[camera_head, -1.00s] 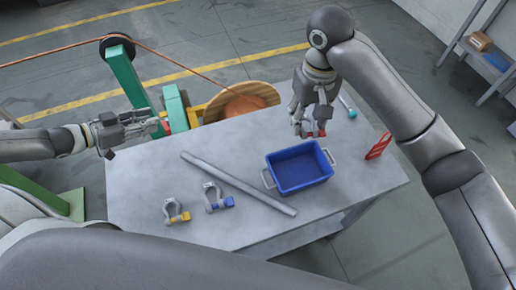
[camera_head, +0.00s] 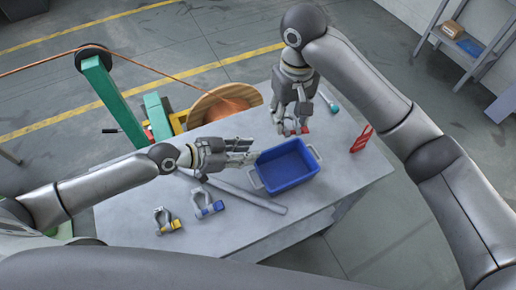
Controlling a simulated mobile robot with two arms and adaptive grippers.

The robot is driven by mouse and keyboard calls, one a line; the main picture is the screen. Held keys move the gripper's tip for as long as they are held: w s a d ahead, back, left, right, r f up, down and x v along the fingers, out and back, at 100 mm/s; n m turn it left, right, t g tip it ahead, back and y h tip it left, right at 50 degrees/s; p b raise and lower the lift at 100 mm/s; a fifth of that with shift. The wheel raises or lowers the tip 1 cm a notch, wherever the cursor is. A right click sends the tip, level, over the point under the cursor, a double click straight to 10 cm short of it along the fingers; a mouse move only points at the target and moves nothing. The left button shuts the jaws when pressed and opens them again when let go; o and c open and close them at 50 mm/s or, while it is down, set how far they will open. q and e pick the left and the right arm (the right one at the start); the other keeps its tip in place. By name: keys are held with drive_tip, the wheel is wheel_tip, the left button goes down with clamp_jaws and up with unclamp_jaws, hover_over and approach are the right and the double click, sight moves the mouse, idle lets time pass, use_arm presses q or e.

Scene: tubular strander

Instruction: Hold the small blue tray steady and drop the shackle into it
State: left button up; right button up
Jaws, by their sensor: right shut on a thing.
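The small blue tray (camera_head: 290,183) stands on the grey table, with a light handle on its left and right sides. My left gripper (camera_head: 252,152) is open, with its fingers pointing right, close to the tray's left rim. I cannot tell whether it touches the rim. My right gripper (camera_head: 293,129) points down above the tray's far edge. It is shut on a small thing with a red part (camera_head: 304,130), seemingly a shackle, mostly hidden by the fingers. Two other shackles lie on the table, one with a yellow pin (camera_head: 167,221) and one with a blue pin (camera_head: 207,205).
A long grey bar (camera_head: 245,195) lies left of the tray, partly under my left arm. A red item (camera_head: 361,139) and a tool with a teal end (camera_head: 333,107) lie to the right. A cable reel (camera_head: 222,104) stands behind the table (camera_head: 250,236).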

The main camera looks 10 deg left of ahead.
sight(277, 150)
use_arm(q)
drive_tip(key=x, duration=1.1)
drive_tip(key=shift+w+d+f, duration=0.1)
drive_tip(key=shift+w+d, duration=0.05)
drive_tip(key=shift+d, duration=0.05)
drive_tip(key=shift+c, duration=0.5)
clamp_jaws()
